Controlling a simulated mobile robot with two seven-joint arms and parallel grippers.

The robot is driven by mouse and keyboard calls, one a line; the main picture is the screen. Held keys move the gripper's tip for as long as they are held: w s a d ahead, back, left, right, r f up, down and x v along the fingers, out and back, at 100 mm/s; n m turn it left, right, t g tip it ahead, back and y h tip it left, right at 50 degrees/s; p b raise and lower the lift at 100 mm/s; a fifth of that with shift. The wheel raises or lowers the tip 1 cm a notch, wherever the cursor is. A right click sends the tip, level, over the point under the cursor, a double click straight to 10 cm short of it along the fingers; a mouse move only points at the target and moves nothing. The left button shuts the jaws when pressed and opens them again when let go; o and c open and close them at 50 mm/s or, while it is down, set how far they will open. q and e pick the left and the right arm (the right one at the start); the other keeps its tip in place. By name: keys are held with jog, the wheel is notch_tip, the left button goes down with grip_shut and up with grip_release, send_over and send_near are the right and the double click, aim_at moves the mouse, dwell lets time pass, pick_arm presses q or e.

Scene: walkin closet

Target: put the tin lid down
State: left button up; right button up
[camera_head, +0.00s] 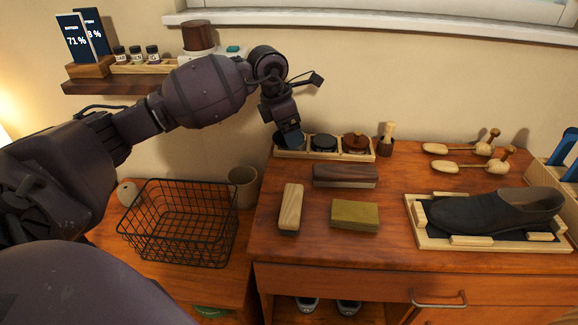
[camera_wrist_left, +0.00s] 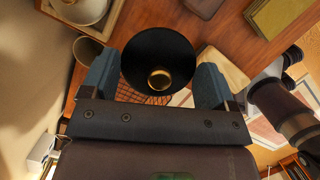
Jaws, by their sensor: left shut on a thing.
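My left gripper (camera_head: 289,138) is at the left end of a light wooden tin rack (camera_head: 313,155) on the dresser. In the left wrist view its blue fingers (camera_wrist_left: 157,68) are shut on a round black lid (camera_wrist_left: 158,48) with a brass-coloured knob. In the head view the gripper mostly hides the lid and the rack's left place. I cannot tell whether the lid touches anything below. A black-topped tin (camera_head: 323,143) is in the rack's middle place and a red-brown one (camera_head: 356,141) at its right.
A brush (camera_head: 387,138) stands just right of the rack. A dark-backed block (camera_head: 345,174), a wooden block (camera_head: 290,207) and an olive block (camera_head: 355,214) lie in front. A wire basket (camera_head: 180,225) and cup (camera_head: 242,187) stand left; a shoe (camera_head: 490,211) lies right.

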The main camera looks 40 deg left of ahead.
pick_arm(q)
send_over(291, 173)
jog(key=f, duration=0.5)
jog(key=shift+s+a+f, duration=0.15)
jog(key=shift+s+f, duration=0.1)
jog(key=shift+s, duration=0.1)
notch_tip(291, 173, down, 5)
jog(key=shift+f+b, duration=0.2)
jog(key=shift+b, duration=0.35)
jog(key=shift+f, duration=0.15)
jog(key=o, duration=0.8)
jog(key=shift+f, duration=0.1)
